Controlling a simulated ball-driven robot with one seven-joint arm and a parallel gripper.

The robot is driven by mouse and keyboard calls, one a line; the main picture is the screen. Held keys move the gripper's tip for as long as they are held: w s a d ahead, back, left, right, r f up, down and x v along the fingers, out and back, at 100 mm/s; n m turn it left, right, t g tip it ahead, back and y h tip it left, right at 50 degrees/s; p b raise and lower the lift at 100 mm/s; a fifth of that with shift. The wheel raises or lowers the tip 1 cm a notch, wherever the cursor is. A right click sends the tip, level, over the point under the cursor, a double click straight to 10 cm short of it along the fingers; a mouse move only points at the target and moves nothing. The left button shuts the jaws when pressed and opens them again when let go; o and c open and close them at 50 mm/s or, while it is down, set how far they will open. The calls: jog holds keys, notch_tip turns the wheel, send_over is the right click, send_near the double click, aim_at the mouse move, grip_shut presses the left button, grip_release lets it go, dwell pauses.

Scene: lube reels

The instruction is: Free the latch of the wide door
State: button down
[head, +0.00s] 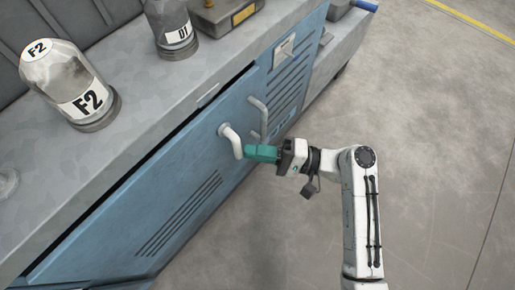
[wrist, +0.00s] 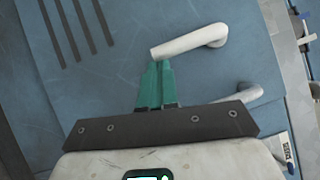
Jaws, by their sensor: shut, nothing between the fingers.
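The wide blue door (head: 150,205) with a slotted vent fills the left part of the cabinet front; it appears flush. Its pale lever handle (head: 230,138) sits near the door's right edge. In the wrist view this lever (wrist: 190,42) runs from its bent pivot end at right to a free end at left. My gripper (head: 250,152) has green fingers, shut and empty, beside the lever's free end. In the wrist view the fingertips (wrist: 157,66) lie right at that free end; I cannot tell whether they touch. The latch itself is hidden.
A second pale handle (head: 257,116) is close by on the narrower vented door (head: 288,85). Jars marked F2 (head: 85,97) and D1 (head: 172,30) stand on the grey counter (head: 150,125) above. The concrete floor (head: 430,130) at right is clear.

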jog(key=shift+s+a+f+m+p, duration=0.1)
jog(key=shift+s+a+m+p, duration=0.1)
jog(key=shift+s+m+p, duration=0.15)
jog(key=s+a+r+m+t+y+p, duration=0.3)
jog(key=s+a+r+m+t+p, duration=0.2)
jog(key=m+p, duration=0.5)
jog(key=shift+s+a+r+m+t, duration=0.35)
jog(key=shift+s+a+m+t, duration=0.6)
jog(key=shift+s+m+t, duration=0.65)
jog(key=shift+s+g, duration=0.25)
jog(key=shift+g, duration=0.15)
